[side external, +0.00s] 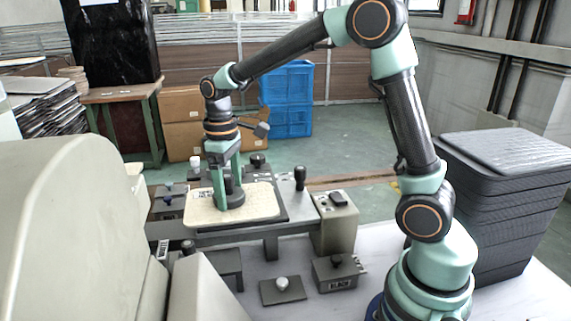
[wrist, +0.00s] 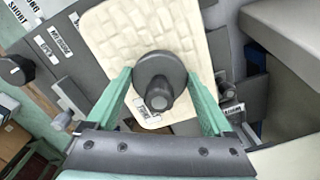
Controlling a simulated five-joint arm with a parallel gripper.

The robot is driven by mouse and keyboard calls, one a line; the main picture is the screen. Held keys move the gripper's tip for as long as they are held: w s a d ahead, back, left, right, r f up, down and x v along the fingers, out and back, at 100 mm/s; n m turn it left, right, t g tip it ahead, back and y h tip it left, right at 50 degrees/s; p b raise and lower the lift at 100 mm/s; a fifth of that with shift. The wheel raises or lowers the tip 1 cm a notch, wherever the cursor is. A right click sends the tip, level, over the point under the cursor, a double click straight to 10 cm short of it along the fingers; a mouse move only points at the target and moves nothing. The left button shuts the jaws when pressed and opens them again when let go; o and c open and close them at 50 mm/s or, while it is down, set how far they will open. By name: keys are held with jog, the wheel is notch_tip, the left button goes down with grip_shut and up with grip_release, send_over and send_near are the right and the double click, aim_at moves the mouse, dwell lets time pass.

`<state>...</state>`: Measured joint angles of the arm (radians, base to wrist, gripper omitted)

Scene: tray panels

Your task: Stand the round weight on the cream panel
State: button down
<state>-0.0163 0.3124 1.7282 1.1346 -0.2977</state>
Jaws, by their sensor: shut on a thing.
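The round weight (wrist: 152,66) is a dark grey disc with a narrower knob and a small white label. In the wrist view it sits between the two green fingers of my gripper (wrist: 158,82), which is shut on it. In the side view the weight (side external: 237,194) is upright between the fingers of my gripper (side external: 228,198), low over the cream panel. The cream panel (side external: 266,203) has a block-like pattern; it also shows in the wrist view (wrist: 112,38). The weight's underside is hidden, so I cannot tell whether it touches the panel.
A white-knobbed panel (side external: 283,290) and another knobbed box (side external: 338,273) lie in front. Stacked dark trays (side external: 500,205) stand at right; a large pale machine (side external: 70,230) fills the left.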

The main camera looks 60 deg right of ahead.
aim_at(226, 176)
grip_release()
jog(key=shift+f, duration=0.1)
jog(key=r, duration=1.1)
jog(key=shift+w+a+r, duration=0.1)
jog(key=shift+w+r, duration=0.05)
jog(key=shift+w, duration=0.05)
jog(key=shift+s+r, duration=0.15)
jog(key=shift+r, duration=0.4)
jog(key=s+f+m+t, duration=0.1)
jog(key=s+f+t, duration=0.1)
jog(key=s, duration=0.4)
jog(key=s+f+m+t, duration=0.2)
jog(key=s+t, duration=0.2)
jog(key=s, duration=0.3)
jog(key=shift+d+f+m, duration=0.25)
jog(key=shift+d+m, duration=0.05)
jog(key=shift+d, duration=0.15)
